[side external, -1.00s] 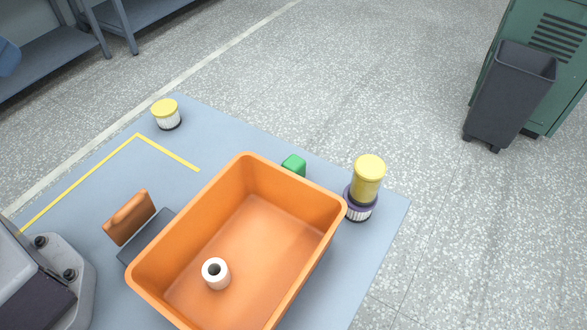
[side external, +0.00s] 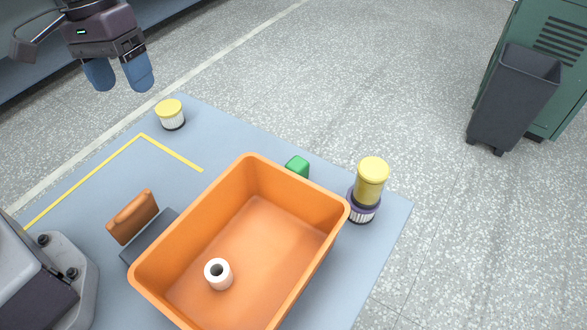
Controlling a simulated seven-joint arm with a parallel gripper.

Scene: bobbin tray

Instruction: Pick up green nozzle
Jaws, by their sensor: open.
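A small green object (side external: 298,167), which I take for the green nozzle, stands on the table just behind the far rim of the orange bin. Its lower part is hidden by the bin wall. My gripper (side external: 120,80) is at the upper left, raised above the table's far left corner. Its two blue fingertips are apart with nothing between them. It is well to the left of the green object and far from touching it.
The orange bin (side external: 140,283) holds a white roll (side external: 218,274). A yellow-topped purple stack (side external: 368,188) stands right of the green object. A yellow-lidded white jar (side external: 171,114) stands at the far left. An orange block (side external: 133,217) and a grey block (side external: 150,238) sit left of the bin.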

